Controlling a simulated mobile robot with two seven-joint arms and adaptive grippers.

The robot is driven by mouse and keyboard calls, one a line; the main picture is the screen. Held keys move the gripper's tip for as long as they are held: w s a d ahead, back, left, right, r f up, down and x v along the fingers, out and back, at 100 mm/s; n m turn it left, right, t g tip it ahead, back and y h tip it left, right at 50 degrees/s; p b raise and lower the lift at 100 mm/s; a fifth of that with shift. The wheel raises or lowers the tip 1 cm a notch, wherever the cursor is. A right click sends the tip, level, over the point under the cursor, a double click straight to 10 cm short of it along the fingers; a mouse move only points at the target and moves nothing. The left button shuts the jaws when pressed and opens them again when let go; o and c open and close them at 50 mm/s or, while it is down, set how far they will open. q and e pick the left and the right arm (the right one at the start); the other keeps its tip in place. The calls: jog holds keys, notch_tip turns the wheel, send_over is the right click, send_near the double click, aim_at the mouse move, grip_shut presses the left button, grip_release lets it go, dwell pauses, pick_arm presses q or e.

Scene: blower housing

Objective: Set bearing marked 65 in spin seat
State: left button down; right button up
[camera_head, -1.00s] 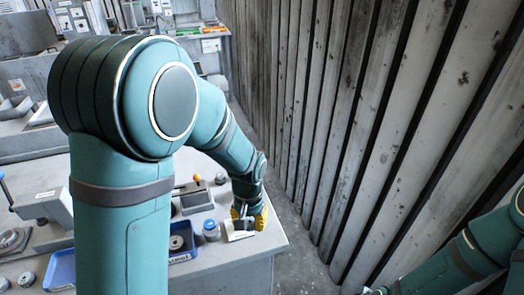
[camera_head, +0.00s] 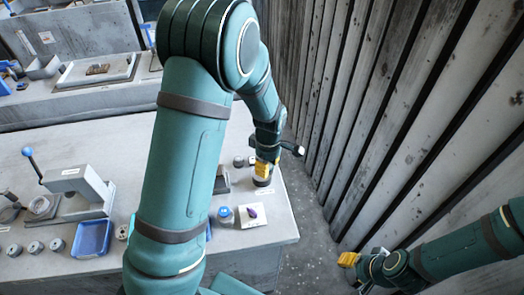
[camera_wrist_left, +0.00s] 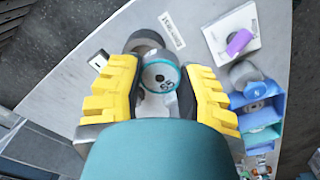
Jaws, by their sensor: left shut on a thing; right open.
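My left gripper (camera_head: 264,168) is low over the right side of the grey table. In the left wrist view its yellow fingers (camera_wrist_left: 160,95) are shut on a round bearing (camera_wrist_left: 160,74) with a teal rim and a mark that reads like 65. A dark round seat-like part (camera_wrist_left: 146,42) lies just beyond the bearing, partly hidden by it; I cannot tell whether they touch. In the head view a dark round part (camera_head: 262,182) shows under the left fingers. My right gripper (camera_head: 350,260) is open and empty, off the table at the lower right.
A white plate (camera_head: 262,221) with a purple piece (camera_head: 252,211) lies near the front right corner, beside a blue-topped jar (camera_head: 225,213). A blue bin (camera_head: 92,238), several grey round parts and a lever press (camera_head: 75,185) stand left. A slatted wall (camera_head: 400,110) rises right.

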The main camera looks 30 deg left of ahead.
pick_arm(q)
jog(key=n, duration=0.1)
jog(key=a+n+p, duration=0.1)
jog(key=n, duration=0.1)
jog(key=w+n+p, duration=0.1)
jog(key=n, duration=0.1)
jog(key=shift+w+a+r, duration=0.1)
jog(key=shift+a+r, duration=0.1)
jog(key=shift+a, duration=0.1)
jog(key=n, duration=0.1)
jog(key=a+n+p, duration=0.1)
jog(key=n, duration=0.1)
jog(key=w+n, duration=0.1)
jog(key=n, duration=0.1)
jog(key=shift+a+f+p, duration=0.15)
jog(key=shift+p, duration=0.2)
jog(key=shift+f+b, duration=0.4)
jog(key=shift+f, duration=0.5)
jog(key=shift+f+b, duration=1.05)
jog(key=shift+f, duration=0.65)
pick_arm(e)
jog(key=shift+w+d+r, duration=0.1)
jog(key=shift+r, duration=0.7)
pick_arm(q)
jog(key=shift+f+b, duration=0.4)
jog(key=shift+f, duration=0.3)
pick_arm(e)
jog(key=shift+f, duration=0.35)
